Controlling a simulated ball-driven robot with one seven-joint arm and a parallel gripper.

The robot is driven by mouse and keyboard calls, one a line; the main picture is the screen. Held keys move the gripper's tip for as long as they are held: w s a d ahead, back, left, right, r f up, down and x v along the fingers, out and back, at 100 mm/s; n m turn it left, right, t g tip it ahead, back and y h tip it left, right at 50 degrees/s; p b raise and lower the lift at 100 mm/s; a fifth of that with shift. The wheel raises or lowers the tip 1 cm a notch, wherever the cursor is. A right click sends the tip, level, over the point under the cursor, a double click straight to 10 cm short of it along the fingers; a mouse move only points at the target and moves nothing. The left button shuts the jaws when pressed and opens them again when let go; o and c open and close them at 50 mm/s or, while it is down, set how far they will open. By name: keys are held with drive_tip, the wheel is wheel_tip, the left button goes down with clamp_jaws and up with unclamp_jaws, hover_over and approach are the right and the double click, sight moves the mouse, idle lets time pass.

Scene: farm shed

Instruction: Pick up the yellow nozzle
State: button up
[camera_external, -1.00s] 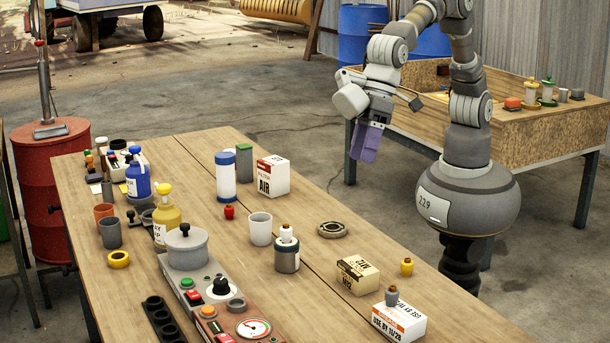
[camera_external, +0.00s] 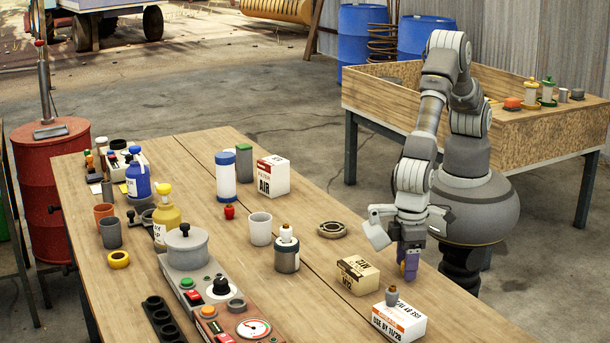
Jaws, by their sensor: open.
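A white box (camera_external: 398,322) with a grey nozzle (camera_external: 392,296) on top stands close in front of my gripper. A metal ring (camera_external: 332,230) lies to the left. A dark jar (camera_external: 287,258) and a white cup (camera_external: 260,229) stand farther left.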

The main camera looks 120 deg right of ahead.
drive_tip(key=shift+r, duration=0.1)
clamp_jaws()
drive_tip(key=shift+r, duration=0.1)
